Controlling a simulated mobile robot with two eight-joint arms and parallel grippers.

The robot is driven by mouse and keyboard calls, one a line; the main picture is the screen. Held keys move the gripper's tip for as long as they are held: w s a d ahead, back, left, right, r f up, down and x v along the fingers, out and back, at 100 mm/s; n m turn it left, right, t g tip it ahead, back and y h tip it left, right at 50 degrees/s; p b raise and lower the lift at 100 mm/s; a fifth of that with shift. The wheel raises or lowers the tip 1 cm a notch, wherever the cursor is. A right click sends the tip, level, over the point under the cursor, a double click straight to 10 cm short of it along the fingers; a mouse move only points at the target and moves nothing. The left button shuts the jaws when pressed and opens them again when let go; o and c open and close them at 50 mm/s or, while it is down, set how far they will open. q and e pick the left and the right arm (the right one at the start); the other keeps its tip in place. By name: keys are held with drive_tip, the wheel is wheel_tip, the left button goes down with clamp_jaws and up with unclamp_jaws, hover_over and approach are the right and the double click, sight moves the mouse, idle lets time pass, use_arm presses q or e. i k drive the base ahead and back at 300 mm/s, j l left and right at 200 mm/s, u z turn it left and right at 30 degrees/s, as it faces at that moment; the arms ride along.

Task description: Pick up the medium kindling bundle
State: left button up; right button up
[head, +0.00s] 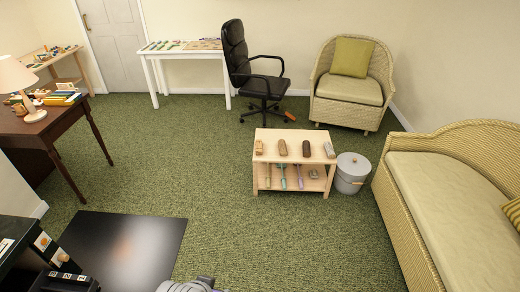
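A low light-wood table (294,134) stands mid-room on the green carpet. On its top lie several small bundle-like pieces in a row: a tan one (259,147) at the left, a brown one (282,147), another brown one (306,148), and a greyish one (329,150) at the right. They are too small to tell which is the medium kindling bundle. Neither gripper shows clearly; only a grey part of my body is at the bottom edge.
Tools lie on the table's lower shelf (263,183). A grey lidded bucket (351,173) stands right of the table, near the wicker sofa (420,205). An office chair (262,80) and armchair (349,90) are behind. A dark floor plate (125,250) lies front left. Carpet before the table is clear.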

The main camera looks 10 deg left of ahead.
sight(259, 151)
drive_tip(key=i+u, duration=0.15)
drive_tip(key=i, duration=0.35)
drive_tip(key=i+l+u, duration=0.15)
drive_tip(key=i, duration=0.3)
drive_tip(key=i+u, duration=0.15)
drive_tip(key=i, duration=0.35)
drive_tip(key=i+l+u, duration=0.15)
drive_tip(key=i, duration=0.3)
drive_tip(key=i+l+u, duration=0.15)
drive_tip(key=i+l, duration=0.15)
drive_tip(key=i, duration=0.2)
drive_tip(key=i+l+u, duration=0.2)
drive_tip(key=i+l, duration=0.1)
drive_tip(key=i, duration=0.15)
